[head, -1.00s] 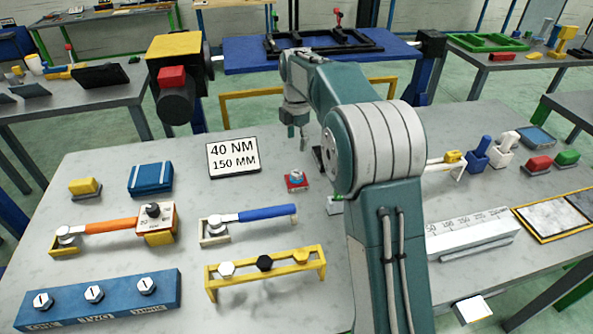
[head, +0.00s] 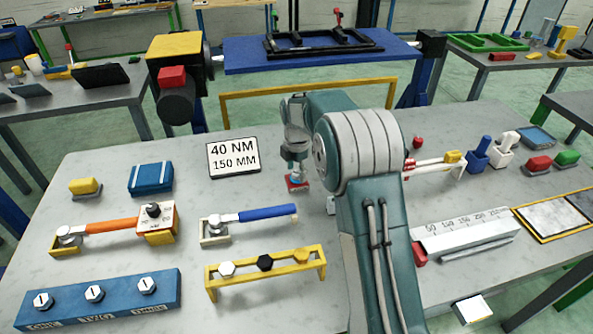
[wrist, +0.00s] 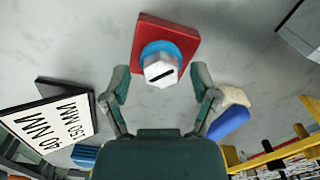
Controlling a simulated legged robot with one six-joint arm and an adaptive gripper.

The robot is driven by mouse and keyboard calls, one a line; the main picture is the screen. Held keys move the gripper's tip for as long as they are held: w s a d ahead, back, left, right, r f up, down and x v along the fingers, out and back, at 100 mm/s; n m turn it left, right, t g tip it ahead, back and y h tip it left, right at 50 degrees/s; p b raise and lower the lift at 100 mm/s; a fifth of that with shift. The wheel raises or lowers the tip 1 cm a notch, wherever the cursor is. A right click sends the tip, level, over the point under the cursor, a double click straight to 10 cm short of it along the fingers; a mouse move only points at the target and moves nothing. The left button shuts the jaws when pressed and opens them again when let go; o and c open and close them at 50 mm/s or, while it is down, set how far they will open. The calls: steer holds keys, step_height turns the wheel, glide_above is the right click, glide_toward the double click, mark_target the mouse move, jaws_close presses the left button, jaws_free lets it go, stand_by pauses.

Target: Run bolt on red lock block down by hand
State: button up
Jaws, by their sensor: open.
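The red lock block (head: 299,186) sits on the table right of the 40 NM sign, partly hidden by my gripper. In the wrist view the red block (wrist: 188,32) carries a bolt (wrist: 160,69) with a white hex head, a dark slot mark and a blue ring beneath it. My gripper (head: 294,168) is low over the block in the head view. In the wrist view my open gripper (wrist: 162,78) has one finger to each side of the bolt head, with visible gaps. I cannot tell the exact height between fingertips and head.
The sign (head: 233,157) stands left of the block. A blue-handled wrench (head: 255,215) on its holder and a yellow bolt rack (head: 265,270) lie nearer. A blue bolt block (head: 95,300) is at front left. A white graduated scale (head: 470,232) is at right.

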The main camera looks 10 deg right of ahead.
jaws_close()
steer(key=shift+m, duration=0.3)
